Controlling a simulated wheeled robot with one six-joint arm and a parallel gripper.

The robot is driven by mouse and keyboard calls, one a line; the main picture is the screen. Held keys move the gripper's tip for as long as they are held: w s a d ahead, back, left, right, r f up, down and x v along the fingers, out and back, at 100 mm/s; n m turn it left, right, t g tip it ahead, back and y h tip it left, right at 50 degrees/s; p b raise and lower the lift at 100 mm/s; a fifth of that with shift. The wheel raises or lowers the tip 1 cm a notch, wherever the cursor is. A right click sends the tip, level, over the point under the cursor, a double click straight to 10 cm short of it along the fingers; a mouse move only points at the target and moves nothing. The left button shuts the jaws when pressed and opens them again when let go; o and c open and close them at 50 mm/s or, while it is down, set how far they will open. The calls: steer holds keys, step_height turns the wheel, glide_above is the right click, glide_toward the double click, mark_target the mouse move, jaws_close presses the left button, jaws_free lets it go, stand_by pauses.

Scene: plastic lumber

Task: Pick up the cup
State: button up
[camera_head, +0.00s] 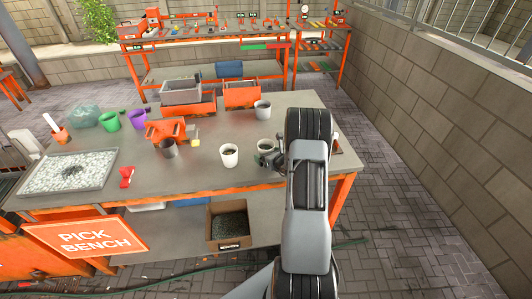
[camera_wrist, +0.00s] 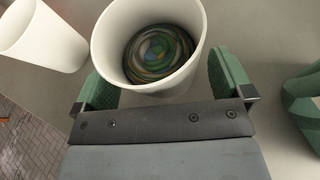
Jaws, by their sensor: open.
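A white cup (camera_wrist: 195,62) with a multicoloured swirled inside sits between the two green fingers of my gripper (camera_wrist: 168,80) in the wrist view. The fingers stand one on each side of it, spread apart, and I cannot tell whether they touch it. In the head view the same cup (camera_head: 265,144) stands on the bench right beside my gripper (camera_head: 268,159), which partly covers it. A second white cup (camera_head: 229,155) with dark contents stands to the left; it also shows in the wrist view (camera_wrist: 42,38).
On the bench (camera_head: 200,178) are a grey cup (camera_head: 262,110), a dark grey cup (camera_head: 169,148), green (camera_head: 109,121) and purple (camera_head: 138,118) cups, an orange bin (camera_head: 165,130) and a gravel tray (camera_head: 110,167). A green object (camera_wrist: 303,105) lies right of my gripper.

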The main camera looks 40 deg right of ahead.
steer(key=c, duration=1.1)
steer(key=shift+o, duration=0.2)
steer(key=shift+r, duration=0.1)
